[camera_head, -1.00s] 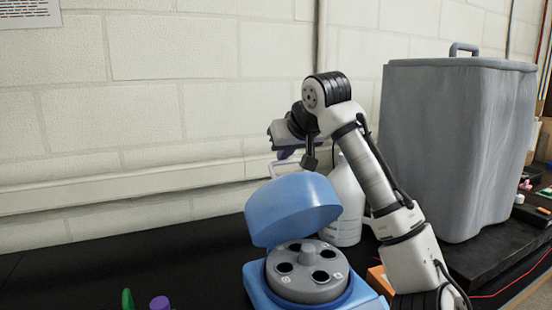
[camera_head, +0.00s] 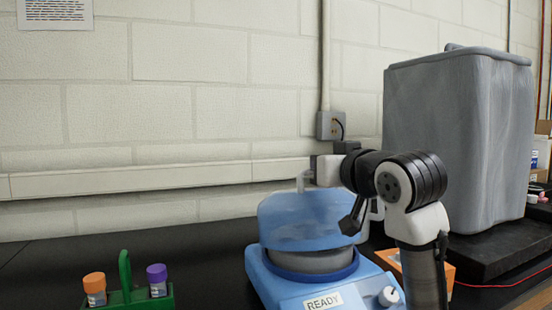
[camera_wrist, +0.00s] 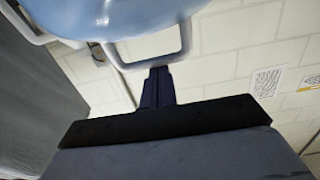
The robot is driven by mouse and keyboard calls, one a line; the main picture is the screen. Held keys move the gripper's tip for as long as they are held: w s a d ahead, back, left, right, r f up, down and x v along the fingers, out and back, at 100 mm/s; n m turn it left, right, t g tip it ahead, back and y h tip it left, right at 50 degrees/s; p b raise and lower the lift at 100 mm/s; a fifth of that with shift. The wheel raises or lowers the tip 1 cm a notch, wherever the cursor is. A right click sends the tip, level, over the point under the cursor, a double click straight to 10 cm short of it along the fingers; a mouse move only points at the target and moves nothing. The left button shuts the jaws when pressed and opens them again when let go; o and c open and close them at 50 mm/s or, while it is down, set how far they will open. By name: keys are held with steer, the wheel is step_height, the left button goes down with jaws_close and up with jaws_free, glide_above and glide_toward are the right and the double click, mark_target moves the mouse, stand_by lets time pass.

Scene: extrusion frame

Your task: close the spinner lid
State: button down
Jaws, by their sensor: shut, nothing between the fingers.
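The spinner is a blue machine (camera_head: 288,290) with a READY label and a grey rotor bowl (camera_head: 310,262). Its translucent blue lid (camera_head: 300,220) is tilted low over the bowl, with the grey bowl side still showing under its front rim. The lid also fills the top of the wrist view (camera_wrist: 115,15), with a pale loop handle (camera_wrist: 183,45). My gripper (camera_wrist: 160,72) is shut and empty, its dark fingertips at the loop's edge; I cannot tell whether they touch. In the head view the fingers are hidden or unclear by my arm, right of the lid.
A green rack (camera_head: 125,275) with an orange-capped tube (camera_head: 95,288) and a purple-capped tube (camera_head: 157,280) stands at left. A large grey bin (camera_head: 455,150) stands at right. An orange box (camera_head: 440,268) sits behind the spinner's right side.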

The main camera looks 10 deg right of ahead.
mark_target(332, 209)
steer(key=shift+s+d+f+t+y+b, duration=0.2)
steer(key=shift+s+f+t+b, duration=0.5)
steer(key=shift+s+f+b, duration=0.45)
steer(key=shift+s+d+f+t+y+b, duration=0.15)
steer(key=shift+s+f+t+b, duration=0.65)
steer(key=shift+b, duration=0.4)
